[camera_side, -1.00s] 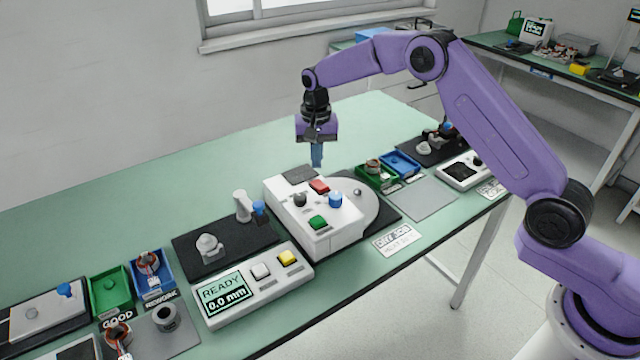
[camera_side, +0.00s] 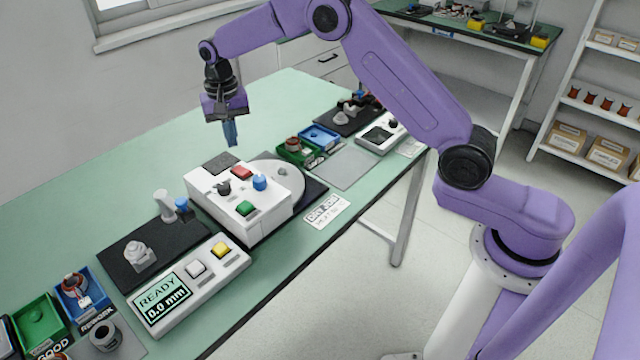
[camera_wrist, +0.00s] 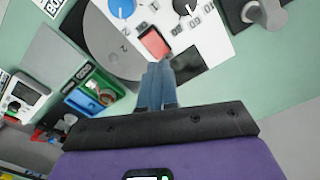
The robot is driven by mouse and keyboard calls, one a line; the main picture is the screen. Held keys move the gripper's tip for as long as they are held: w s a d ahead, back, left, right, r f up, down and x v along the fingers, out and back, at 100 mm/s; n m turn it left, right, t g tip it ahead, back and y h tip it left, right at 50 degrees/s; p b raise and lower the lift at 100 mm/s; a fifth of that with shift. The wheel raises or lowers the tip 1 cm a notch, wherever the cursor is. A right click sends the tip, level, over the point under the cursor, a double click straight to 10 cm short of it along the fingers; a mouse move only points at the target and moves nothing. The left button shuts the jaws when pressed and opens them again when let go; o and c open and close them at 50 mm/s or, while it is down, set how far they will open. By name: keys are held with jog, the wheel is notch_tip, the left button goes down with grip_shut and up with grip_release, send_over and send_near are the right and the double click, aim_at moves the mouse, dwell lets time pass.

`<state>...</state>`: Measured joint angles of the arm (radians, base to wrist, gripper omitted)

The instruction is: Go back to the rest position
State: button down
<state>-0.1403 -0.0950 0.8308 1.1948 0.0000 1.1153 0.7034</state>
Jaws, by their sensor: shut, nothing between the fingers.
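My gripper (camera_side: 231,143) hangs from my purple arm, pointing down above the back of the white control box (camera_side: 272,205). Its blue fingers are shut with nothing between them. In the wrist view the shut fingers (camera_wrist: 158,68) reach toward the box's red button (camera_wrist: 154,43), apart from the bench as the side view shows. The box carries a red button (camera_side: 241,172), a blue knob (camera_side: 260,182), a black knob (camera_side: 223,188) and a green button (camera_side: 246,208). No rest position is marked in these views.
A grey disc (camera_side: 290,176) sits beside the box on a black base. A gauge reading READY 0.0 mm (camera_side: 163,298) stands at the front. Green (camera_side: 37,322) and blue (camera_side: 85,301) bins are at lower left; more bins (camera_side: 320,137) lie further back. The green bench (camera_side: 60,215) is clear behind.

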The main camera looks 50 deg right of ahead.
jog(key=s+a+r+n, duration=0.2)
jog(key=s+r+n, duration=0.25)
jog(key=s, duration=0.65)
jog(key=s+a+r+n, duration=0.1)
jog(key=s+r+n, duration=0.3)
jog(key=s, duration=0.6)
jog(key=s+d+f+n, duration=0.1)
jog(key=s+d+n, duration=0.3)
jog(key=s, duration=0.7)
jog(key=s+d+n, duration=0.5)
jog(key=s+d, duration=0.2)
jog(key=s, duration=0.5)
jog(key=shift+f, duration=0.35)
jog(key=shift+s+n, duration=0.1)
jog(key=shift+n, duration=0.15)
